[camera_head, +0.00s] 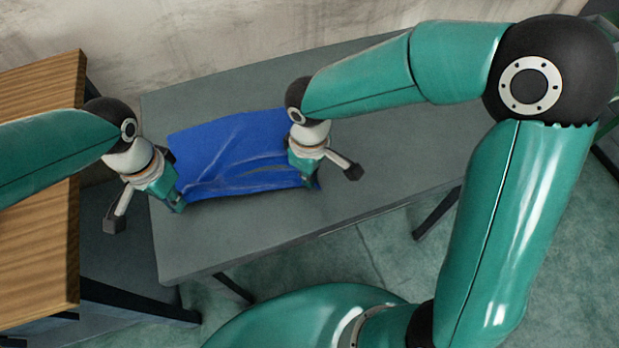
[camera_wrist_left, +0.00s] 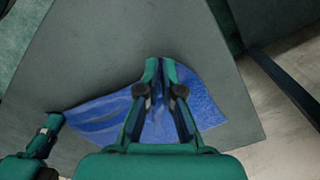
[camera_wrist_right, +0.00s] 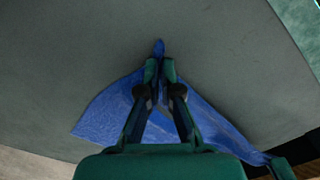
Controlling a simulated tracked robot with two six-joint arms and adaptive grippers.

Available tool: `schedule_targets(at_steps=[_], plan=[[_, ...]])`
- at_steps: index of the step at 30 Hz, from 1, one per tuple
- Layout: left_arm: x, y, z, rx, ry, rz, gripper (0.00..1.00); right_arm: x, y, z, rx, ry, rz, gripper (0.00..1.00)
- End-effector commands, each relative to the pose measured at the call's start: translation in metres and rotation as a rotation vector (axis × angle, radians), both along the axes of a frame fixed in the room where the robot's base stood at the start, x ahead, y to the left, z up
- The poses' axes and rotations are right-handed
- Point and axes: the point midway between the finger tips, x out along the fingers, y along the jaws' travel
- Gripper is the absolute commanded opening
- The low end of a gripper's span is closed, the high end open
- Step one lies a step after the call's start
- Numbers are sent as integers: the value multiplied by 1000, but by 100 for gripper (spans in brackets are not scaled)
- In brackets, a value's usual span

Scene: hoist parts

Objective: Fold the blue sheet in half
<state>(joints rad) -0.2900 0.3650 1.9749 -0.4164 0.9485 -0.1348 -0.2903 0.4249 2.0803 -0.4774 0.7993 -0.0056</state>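The blue sheet (camera_head: 225,147) lies on the grey table, wrinkled, with a raised fold along its near side. My left gripper (camera_head: 179,207) is at its near left corner, and my right gripper (camera_head: 311,184) is at its near right corner. In the left wrist view the fingertips (camera_wrist_left: 161,66) are close together with the sheet (camera_wrist_left: 205,95) bunched between the fingers. In the right wrist view the fingertips (camera_wrist_right: 160,68) are closed, and a tip of the sheet (camera_wrist_right: 107,112) sticks out past them. My right forearm and gripper hide the sheet's right edge.
The grey table (camera_head: 235,235) is bare around the sheet, with its near edge a short way in front. A wooden-topped table (camera_head: 40,235) stands at the left, beneath my left arm. A stained wall (camera_head: 200,35) rises behind.

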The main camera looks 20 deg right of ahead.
Motion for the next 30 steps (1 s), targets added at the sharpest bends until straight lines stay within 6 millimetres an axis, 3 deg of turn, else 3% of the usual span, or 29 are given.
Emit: schedule_targets(at_steps=[5, 15, 30], plan=[[0, 0, 0, 0, 0, 0, 0, -1, 0, 5, -1, 2, 1, 0], [0, 0, 0, 0, 0, 0, 0, 0, 0, 47, 0, -1, 0, 0], [0, 0, 0, 0, 0, 0, 0, 0, 0, 50, -1, 1, 0, 0]])
